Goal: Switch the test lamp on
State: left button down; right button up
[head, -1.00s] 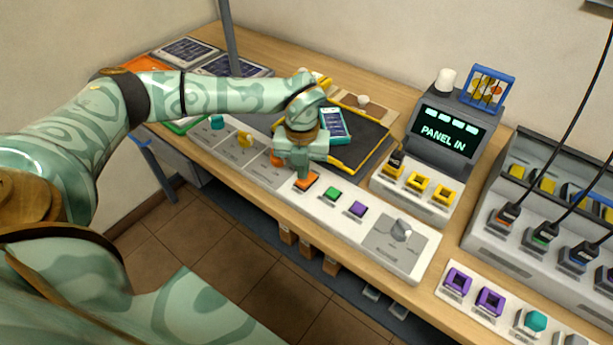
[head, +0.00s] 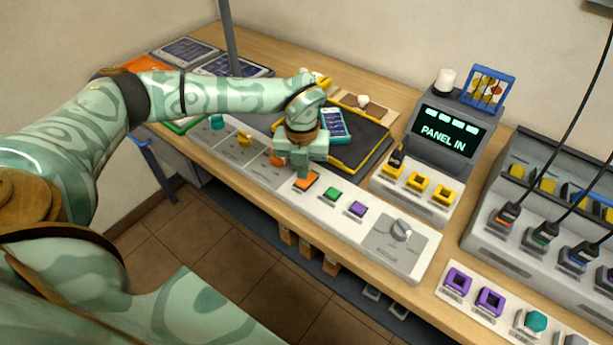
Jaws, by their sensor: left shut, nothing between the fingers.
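A white control strip (head: 365,238) runs along the front of the bench. A white unlit cylinder (head: 445,81), possibly the lamp, stands on the grey display unit (head: 425,148), whose screen reads "PANEL IN". My right gripper is out of view.
A teal handheld device (head: 334,124) lies on a dark mat (head: 366,143) behind my left gripper. Teal and yellow knobs (head: 244,140) sit on the strip to the left. A grey rack (head: 480,232) with plugged cables stands at the right.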

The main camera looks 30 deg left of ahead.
pick_arm(q)
jog(key=shift+f+b, duration=0.4)
jog(key=shift+f, duration=0.55)
dwell(0.4)
notch_tip(320, 180, up, 7)
jog(key=p, duration=0.6)
jog(key=shift+r+p, duration=0.1)
jog(key=shift+p, duration=0.2)
